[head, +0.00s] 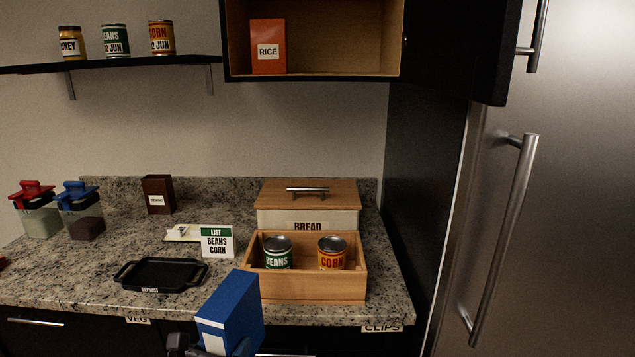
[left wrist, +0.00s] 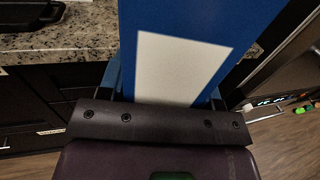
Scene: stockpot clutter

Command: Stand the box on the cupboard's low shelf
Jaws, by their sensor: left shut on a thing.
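A blue box (head: 230,312) with a white label stands roughly upright, slightly tilted, in front of the counter's front edge. My left gripper (head: 212,347) is shut on its lower part; most of the gripper is cut off by the bottom edge of the head view. In the left wrist view the blue box (left wrist: 225,25) rises from between the fingers, with its white label facing the camera. The open cupboard (head: 314,76) is high on the wall, and a red RICE box (head: 268,47) stands at the left on its low shelf. My right gripper is not in view.
The shelf is bare right of the RICE box. The cupboard's open door (head: 495,50) juts out at right, near the fridge (head: 570,200). Below stand a bread bin (head: 308,196), a wooden crate (head: 305,288) with two cans, a list card (head: 217,242) and a black tray (head: 160,274).

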